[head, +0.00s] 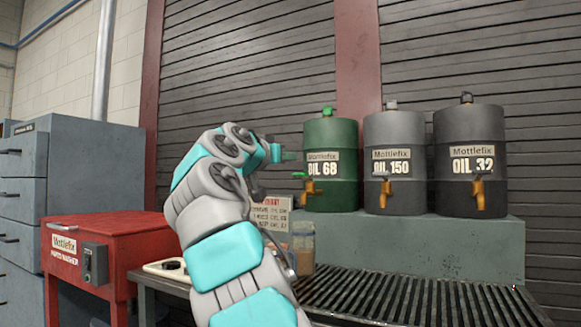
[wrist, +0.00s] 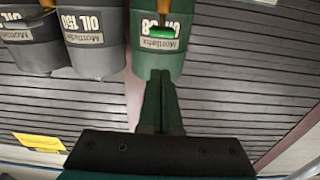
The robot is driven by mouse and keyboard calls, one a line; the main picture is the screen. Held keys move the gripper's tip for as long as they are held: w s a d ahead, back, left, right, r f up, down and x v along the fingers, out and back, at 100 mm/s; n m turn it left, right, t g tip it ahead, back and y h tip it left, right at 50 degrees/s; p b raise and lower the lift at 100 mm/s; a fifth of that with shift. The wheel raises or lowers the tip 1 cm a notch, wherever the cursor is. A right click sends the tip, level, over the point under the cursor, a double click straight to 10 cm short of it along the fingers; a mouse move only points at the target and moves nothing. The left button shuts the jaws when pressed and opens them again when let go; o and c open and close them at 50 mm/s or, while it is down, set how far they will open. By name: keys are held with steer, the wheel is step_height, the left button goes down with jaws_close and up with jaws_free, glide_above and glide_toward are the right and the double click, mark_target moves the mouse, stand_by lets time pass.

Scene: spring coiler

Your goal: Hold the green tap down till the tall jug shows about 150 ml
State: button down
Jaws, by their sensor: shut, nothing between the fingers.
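The green drum marked OIL 68 (head: 331,135) stands at the left of three drums on a ledge. Its tap (head: 311,188) is orange-brown with a green lever (head: 299,174), which also shows in the upside-down wrist view (wrist: 163,32). My gripper (head: 291,156) is shut and empty, above and slightly left of the lever, apart from it. In the wrist view its fingers (wrist: 160,74) are together, pointing at the drum. A clear jug (head: 303,240) stands below the tap, partly hidden by my arm. It looks brownish inside; its level is unreadable.
Grey drums OIL 150 (head: 394,190) and OIL 32 (head: 468,140) stand to the right with their own taps. A sign (head: 271,212) is partly behind my arm. A slatted grating (head: 420,300) lies in front. A red parts washer (head: 90,225) is at left.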

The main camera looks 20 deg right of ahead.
steer(key=v, duration=0.6)
steer(key=shift+s+a+r+b, duration=0.2)
steer(key=shift+a+r+b, duration=0.05)
steer(key=shift+a+b, duration=0.1)
